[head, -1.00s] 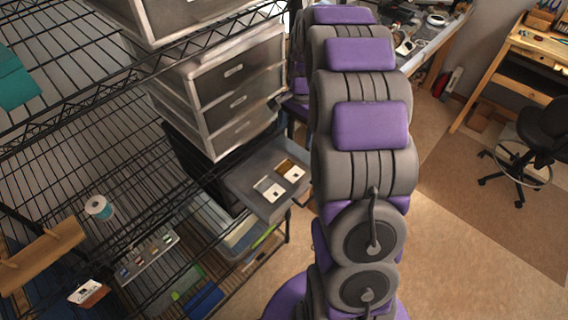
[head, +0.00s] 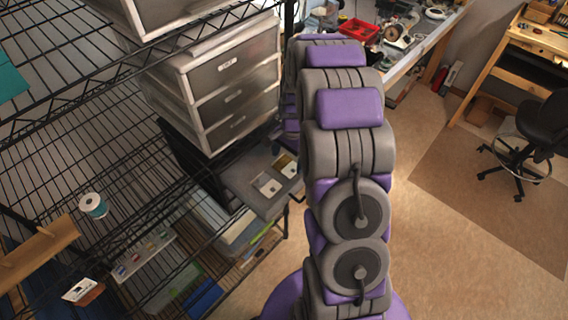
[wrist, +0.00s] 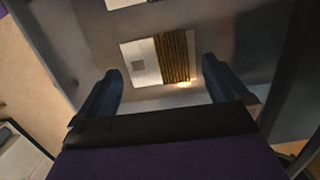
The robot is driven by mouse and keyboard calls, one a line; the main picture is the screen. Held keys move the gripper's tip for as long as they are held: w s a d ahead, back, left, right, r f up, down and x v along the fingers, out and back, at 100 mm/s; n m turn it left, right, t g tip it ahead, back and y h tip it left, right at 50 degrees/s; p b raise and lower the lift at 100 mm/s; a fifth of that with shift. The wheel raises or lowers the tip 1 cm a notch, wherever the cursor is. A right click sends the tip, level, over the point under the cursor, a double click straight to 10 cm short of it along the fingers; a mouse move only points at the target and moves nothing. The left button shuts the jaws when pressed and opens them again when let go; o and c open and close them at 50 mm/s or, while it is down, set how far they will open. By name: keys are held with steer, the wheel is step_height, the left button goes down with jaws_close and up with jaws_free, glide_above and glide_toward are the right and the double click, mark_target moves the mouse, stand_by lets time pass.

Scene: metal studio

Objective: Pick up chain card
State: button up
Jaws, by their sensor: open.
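A card that looks like the chain card, white on one half with gold-brown chain-like strips on the other, lies flat in an open grey drawer. In the wrist view this card (wrist: 160,58) is just beyond and between my fingertips, and I see no contact. My gripper (wrist: 160,78) is open, with a dark finger on each side and nothing held. In the head view the gold and white card (head: 286,165) sits at the drawer's right side, close to my arm.
The grey drawer (head: 240,178) has low walls and holds another pale card (head: 267,184). A spool (head: 93,205) lies on the rack at left. Open floor (head: 440,240) is at right.

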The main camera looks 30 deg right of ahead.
mark_target(286, 164)
steer(key=shift+a+f, duration=0.1)
steer(key=shift+f, duration=0.75)
steer(key=shift+a, duration=0.15)
steer(key=shift+c, duration=0.7)
steer(key=c, duration=0.6)
steer(key=shift+r, duration=0.15)
steer(key=shift+r, duration=0.2)
step_height(286, 164, up, 11)
steer(key=s+a, duration=0.2)
steer(key=a, duration=0.4)
steer(key=s+a, duration=0.2)
steer(key=a, duration=0.4)
steer(key=s+a+p, duration=0.1)
steer(key=s+a, duration=0.1)
steer(key=a, duration=0.5)
steer(key=shift+s, duration=0.4)
